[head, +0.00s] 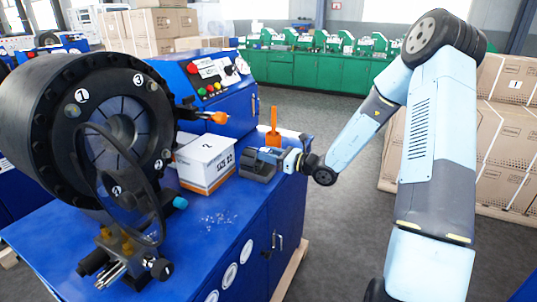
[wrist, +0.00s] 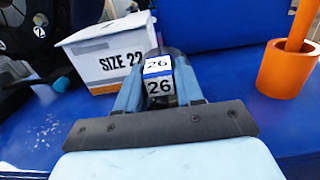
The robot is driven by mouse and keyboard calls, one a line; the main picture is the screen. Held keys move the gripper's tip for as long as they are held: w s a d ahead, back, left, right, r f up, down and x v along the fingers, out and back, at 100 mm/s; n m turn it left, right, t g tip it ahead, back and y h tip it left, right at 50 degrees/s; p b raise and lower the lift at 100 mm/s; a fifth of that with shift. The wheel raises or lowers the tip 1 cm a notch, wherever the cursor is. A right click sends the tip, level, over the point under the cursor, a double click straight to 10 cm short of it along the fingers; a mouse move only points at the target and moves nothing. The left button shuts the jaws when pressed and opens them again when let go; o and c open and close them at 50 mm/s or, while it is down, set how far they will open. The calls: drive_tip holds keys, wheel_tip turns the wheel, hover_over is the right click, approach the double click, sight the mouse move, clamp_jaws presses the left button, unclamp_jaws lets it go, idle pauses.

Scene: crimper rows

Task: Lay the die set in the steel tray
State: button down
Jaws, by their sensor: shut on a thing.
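My gripper (head: 272,156) is over the blue machine top and shut on a dark die set (head: 254,169), just right of the white box. In the wrist view the die set (wrist: 159,76) sits between the fingertips, with white labels reading 26. Its lower part is hidden by my gripper, and I cannot tell whether it rests on the blue top or hangs just above it. I cannot make out a steel tray in either view.
A white box (head: 205,160) marked SIZE 22 stands close to the left of the die set. An orange cup (wrist: 287,70) with an upright handle stands to its right. The black crimper head (head: 95,130) fills the left. Bare blue top lies in front.

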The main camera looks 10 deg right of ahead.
drive_tip(key=c, duration=0.6)
unclamp_jaws()
drive_tip(key=shift+c, duration=0.2)
drive_tip(key=shift+f, duration=0.1)
drive_tip(key=shift+s+d, duration=0.1)
drive_tip(key=v, duration=1.3)
drive_tip(key=shift+d, duration=0.3)
drive_tip(key=shift+s, duration=0.1)
